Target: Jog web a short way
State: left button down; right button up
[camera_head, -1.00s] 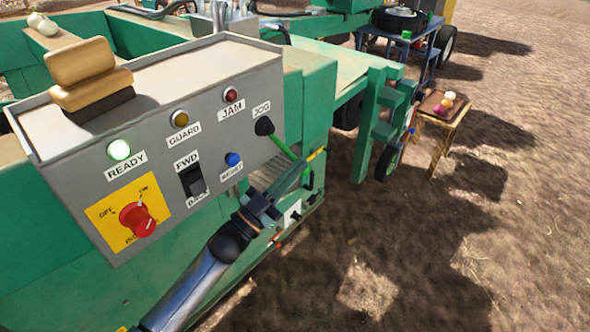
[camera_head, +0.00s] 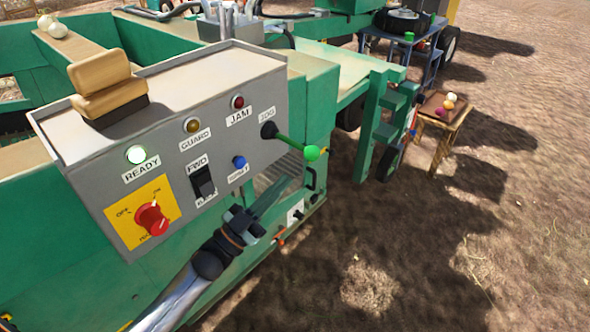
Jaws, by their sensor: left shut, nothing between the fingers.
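The grey control box (camera_head: 110,151) carries a JOG lever (camera_head: 290,142) with a black pivot and a green ball knob (camera_head: 312,153). The lever sticks out to the right, sloping slightly down. My left gripper (camera_head: 280,191) is shut and empty, below and left of the knob, apart from it in the picture. The black FWD/BACK rocker (camera_head: 202,182) and the blue button (camera_head: 239,162) are left of the lever. GUARD (camera_head: 193,125) and JAM (camera_head: 237,102) lamps look dark. The web is not clearly visible. My right gripper is not in view.
A red rotary switch (camera_head: 153,219) sits on a yellow plate. A tan block (camera_head: 104,80) stands on the box. The green machine frame (camera_head: 318,105) lies behind. A small wooden table (camera_head: 436,120) with onions stands right. The dirt ground is open at lower right.

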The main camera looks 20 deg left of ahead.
pick_arm(q)
jog(key=v, duration=0.3)
jog(key=shift+s+a, duration=0.1)
jog(key=shift+s, duration=0.2)
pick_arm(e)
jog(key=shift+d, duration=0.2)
pick_arm(q)
jog(key=s+d+f+n+g+y, duration=0.2)
jog(key=f+n+y, duration=0.15)
jog(key=f, duration=0.35)
jog(key=s+d+f+n+g+y, duration=0.2)
jog(key=s+f+n+g+y, duration=0.1)
jog(key=f+y, duration=0.3)
jog(key=s+d+f+g+h, duration=0.1)
jog(key=s+d+f+g, duration=0.45)
jog(key=s+f, duration=0.5)
jog(key=s+a+r+n+p, duration=0.1)
jog(key=a+r+p, duration=0.3)
jog(key=r+p, duration=0.8)
jog(key=s+y+p, duration=0.1)
jog(key=p, duration=0.2)
jog(key=shift+g, duration=0.35)
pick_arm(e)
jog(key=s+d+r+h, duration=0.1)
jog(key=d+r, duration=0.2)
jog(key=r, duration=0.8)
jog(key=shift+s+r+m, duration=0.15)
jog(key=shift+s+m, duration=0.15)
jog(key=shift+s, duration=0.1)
